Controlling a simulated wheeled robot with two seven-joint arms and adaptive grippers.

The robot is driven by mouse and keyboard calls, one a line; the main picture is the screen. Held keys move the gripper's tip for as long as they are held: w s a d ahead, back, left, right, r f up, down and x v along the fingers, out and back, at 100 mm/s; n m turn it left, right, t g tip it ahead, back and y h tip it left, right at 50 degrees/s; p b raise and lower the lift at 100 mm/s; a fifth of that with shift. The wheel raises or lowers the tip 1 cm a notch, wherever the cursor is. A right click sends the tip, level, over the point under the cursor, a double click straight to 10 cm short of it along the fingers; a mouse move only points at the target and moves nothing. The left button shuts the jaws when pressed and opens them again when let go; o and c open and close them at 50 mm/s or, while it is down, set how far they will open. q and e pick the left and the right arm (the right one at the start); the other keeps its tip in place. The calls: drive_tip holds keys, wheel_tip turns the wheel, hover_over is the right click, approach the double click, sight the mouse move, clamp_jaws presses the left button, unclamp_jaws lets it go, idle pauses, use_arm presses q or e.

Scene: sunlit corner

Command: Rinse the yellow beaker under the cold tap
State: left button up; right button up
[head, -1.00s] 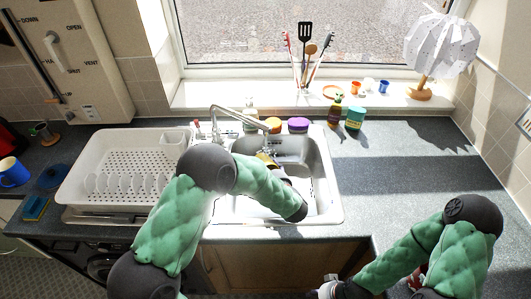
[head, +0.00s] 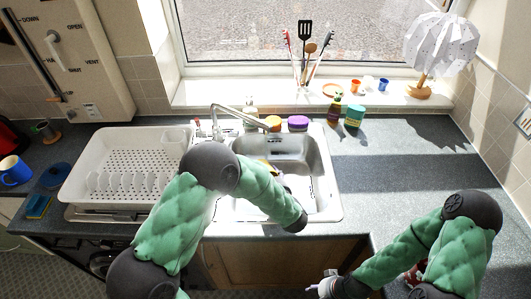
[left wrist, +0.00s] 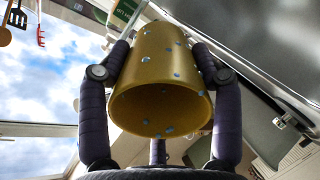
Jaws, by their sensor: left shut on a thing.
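The yellow beaker (left wrist: 160,80) fills the middle of the left wrist view, its open rim facing the camera and blue droplets on its wall. My left gripper (left wrist: 161,55) is shut on it, with fingers on both sides. In the head view my left forearm hides most of that gripper and the beaker over the sink (head: 325,180). The chrome tap (head: 240,115) arches over the sink's back left; whether water runs is unclear. My right gripper (head: 325,287) is low at the bottom edge, in front of the counter, too small to judge.
A white dish rack (head: 125,165) stands left of the sink. An orange-topped pot, a purple-topped pot (head: 298,123), a brown bottle (head: 334,108) and a teal tub (head: 354,116) line the back.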

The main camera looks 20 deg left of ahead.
use_arm(q)
drive_tip(key=shift+r, duration=0.1)
idle(0.3)
drive_tip(key=r+p, duration=0.1)
drive_tip(key=s+r+p, duration=0.1)
drive_tip(key=shift+s+d+r+p, duration=0.2)
drive_tip(key=shift+s+p, duration=0.1)
drive_tip(key=shift+p, duration=0.1)
drive_tip(key=s+r+p, duration=0.2)
drive_tip(key=p, duration=0.1)
drive_tip(key=shift+s+d+r, duration=0.2)
drive_tip(key=shift+r, duration=0.1)
drive_tip(key=shift+f, duration=0.1)
